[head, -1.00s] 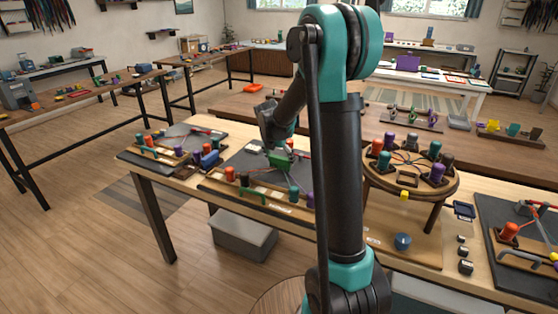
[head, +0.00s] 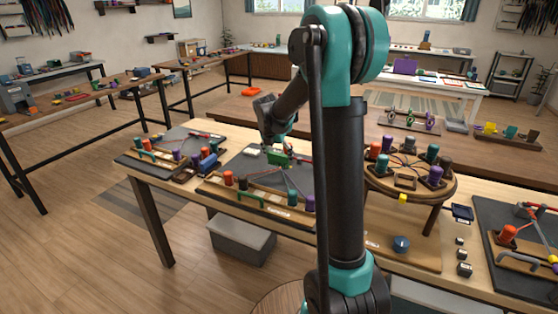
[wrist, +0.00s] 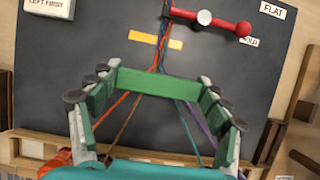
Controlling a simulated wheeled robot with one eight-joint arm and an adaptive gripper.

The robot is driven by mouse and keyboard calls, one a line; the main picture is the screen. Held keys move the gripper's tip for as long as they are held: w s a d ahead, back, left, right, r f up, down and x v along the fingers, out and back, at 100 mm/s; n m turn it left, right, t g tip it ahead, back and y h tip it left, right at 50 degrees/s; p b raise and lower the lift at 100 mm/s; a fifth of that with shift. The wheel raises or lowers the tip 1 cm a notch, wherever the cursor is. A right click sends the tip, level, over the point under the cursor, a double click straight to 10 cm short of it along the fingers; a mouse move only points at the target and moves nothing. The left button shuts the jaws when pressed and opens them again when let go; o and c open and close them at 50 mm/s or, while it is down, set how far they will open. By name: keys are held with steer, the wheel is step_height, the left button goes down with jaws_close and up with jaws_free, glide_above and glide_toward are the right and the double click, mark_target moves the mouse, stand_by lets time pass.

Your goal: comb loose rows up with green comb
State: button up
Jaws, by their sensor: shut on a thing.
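My gripper (wrist: 158,104) is shut on the green comb (wrist: 157,83), whose bar spans between the two fingers in the wrist view. In the head view the comb (head: 278,158) is held above the dark board (head: 251,161). Orange, brown, teal and purple cords (wrist: 118,109) fan out below the comb toward me. Above it they come together in a narrow braid (wrist: 161,52) leading to a red bar clamp (wrist: 216,21) with a white knob. The comb hides the cords behind it. I cannot tell whether its teeth are between the cords.
Orange, teal and purple bobbins (head: 228,178) stand on a wooden rack (head: 215,188) at the board's near edge, with a green handle-like piece (head: 250,197). A round stand (head: 411,187) with several bobbins is to the right. A yellow strip (wrist: 150,39) lies by the braid.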

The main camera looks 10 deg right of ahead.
steer(key=shift+s+a+r, duration=0.1)
steer(key=shift+s+r, duration=0.05)
steer(key=shift+r, duration=1.4)
steer(key=shift+s+a+r, duration=0.1)
steer(key=shift+r, duration=1.4)
